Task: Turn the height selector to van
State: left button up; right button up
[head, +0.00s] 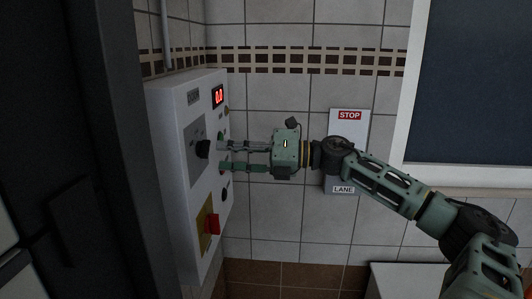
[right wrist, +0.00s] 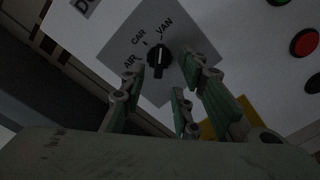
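The height selector is a black knob (head: 203,149) on a grey plate on the front of a white control box (head: 172,190). In the right wrist view the knob (right wrist: 158,62) has AIR, CAR and VAN printed around its upper left side. Its pale mark points roughly up, near VAN; the exact setting is hard to tell. My right gripper (head: 222,157) reaches in from the right, in front of the box. In the right wrist view its fingers (right wrist: 164,72) are spread on both sides of the knob; contact is unclear. My left gripper is out of view.
The box also carries a red-lit display (head: 218,96), a red switch (head: 213,223) on a yellow plate, and red (right wrist: 304,42) and green (right wrist: 281,2) buttons. A STOP LANE sign (head: 348,150) is on the tiled wall. A dark panel (head: 95,150) stands left of the box.

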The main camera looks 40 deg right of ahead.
jog(key=v, duration=0.8)
jog(key=shift+s+d, duration=0.2)
dwell(0.8)
